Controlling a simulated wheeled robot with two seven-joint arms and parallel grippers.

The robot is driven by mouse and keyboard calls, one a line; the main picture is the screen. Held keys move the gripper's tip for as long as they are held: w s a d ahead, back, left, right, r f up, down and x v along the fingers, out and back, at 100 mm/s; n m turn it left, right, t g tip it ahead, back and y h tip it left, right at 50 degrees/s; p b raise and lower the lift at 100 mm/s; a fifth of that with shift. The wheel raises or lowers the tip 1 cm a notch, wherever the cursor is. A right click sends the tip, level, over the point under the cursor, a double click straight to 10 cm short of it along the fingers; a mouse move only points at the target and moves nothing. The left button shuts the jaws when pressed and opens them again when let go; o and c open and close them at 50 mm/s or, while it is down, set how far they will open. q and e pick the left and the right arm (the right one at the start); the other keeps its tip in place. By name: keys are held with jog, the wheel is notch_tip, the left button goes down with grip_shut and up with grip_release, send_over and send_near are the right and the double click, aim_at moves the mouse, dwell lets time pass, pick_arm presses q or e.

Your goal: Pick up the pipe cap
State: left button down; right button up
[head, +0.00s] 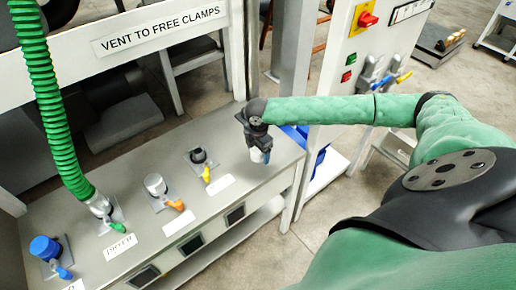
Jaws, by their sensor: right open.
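My right gripper (261,152) is at the right end of the grey bench, pointing down, with its arm coming in from the right. It is open. A small pale and blue shape shows at its fingertips, too small to tell apart from the fingers. Several pipe fittings stand along the bench to its left. One has a black top (198,155), one a pale grey top (155,184) and one a blue top (44,247). I cannot tell which of these is the pipe cap. My left gripper is out of view.
A green ribbed hose (48,110) hangs down to a fitting at the left of the bench (252,178). Coloured valve handles stick out beside the fittings. A sign panel (160,32) spans above the bench. A control cabinet (352,60) with a red switch stands behind my right arm.

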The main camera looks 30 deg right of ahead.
jog(key=shift+f, duration=0.25)
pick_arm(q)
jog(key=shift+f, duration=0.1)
pick_arm(e)
jog(key=c, duration=1.1)
jog(key=shift+r, duration=0.1)
